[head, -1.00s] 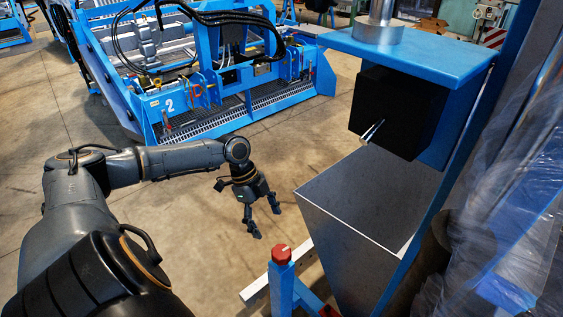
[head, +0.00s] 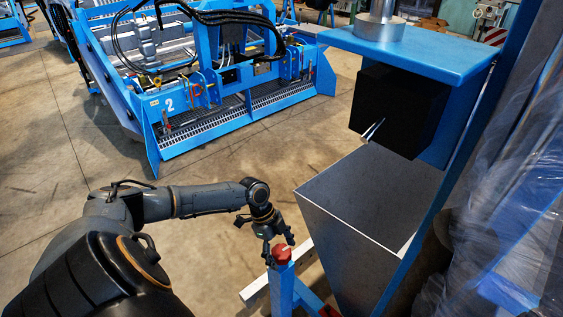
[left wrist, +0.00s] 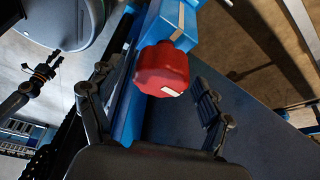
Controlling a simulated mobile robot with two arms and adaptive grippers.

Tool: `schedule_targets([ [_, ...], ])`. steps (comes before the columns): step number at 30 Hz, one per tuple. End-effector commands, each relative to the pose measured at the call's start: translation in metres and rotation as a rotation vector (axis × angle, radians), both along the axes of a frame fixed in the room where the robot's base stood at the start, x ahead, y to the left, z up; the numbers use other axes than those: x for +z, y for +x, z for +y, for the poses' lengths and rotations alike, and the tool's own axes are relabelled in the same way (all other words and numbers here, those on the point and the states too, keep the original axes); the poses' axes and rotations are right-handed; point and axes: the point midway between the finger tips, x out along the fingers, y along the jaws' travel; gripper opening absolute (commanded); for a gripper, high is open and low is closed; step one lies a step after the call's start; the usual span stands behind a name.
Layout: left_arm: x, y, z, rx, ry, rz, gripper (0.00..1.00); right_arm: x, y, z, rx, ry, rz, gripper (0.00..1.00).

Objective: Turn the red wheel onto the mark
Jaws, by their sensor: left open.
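The red wheel (head: 282,255) sits on top of a blue post (head: 281,288). In the left wrist view the wheel (left wrist: 160,68) is a faceted red knob with a pale stripe (left wrist: 172,91) near its edge. My left gripper (head: 272,246) is open at the wheel. In the left wrist view its fingers (left wrist: 155,100) are spread on either side of the wheel, with gaps visible, not closed on it. A second dark gripper, apparently my right one (left wrist: 42,76), shows small in the left wrist view; its jaw state is unclear.
A grey metal hopper (head: 350,215) stands close right of the post, under a blue bracket (head: 420,55) with a black box (head: 395,112). A white beam (head: 255,288) lies by the post. A blue machine (head: 215,90) stands at the back. Open floor (head: 110,150) lies to the left.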

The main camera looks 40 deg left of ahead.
Motion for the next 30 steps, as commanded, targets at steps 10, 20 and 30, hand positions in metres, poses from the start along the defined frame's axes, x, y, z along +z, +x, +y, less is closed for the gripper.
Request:
schedule_targets([
  [10,0.0,0.0,0.0,0.0,0.0,0.0,0.24,0.0,0.0,-0.001,0.0,-0.001,0.001,0.4],
  [20,0.002,-0.001,0.0,0.039,0.0,0.002,0.24,0.008,0.0,-0.001,-0.001,-0.001,0.001,0.4],
  [30,0.006,-0.002,-0.001,0.262,-0.002,0.003,0.24,0.042,0.0,0.001,-0.001,0.001,0.001,0.4],
])
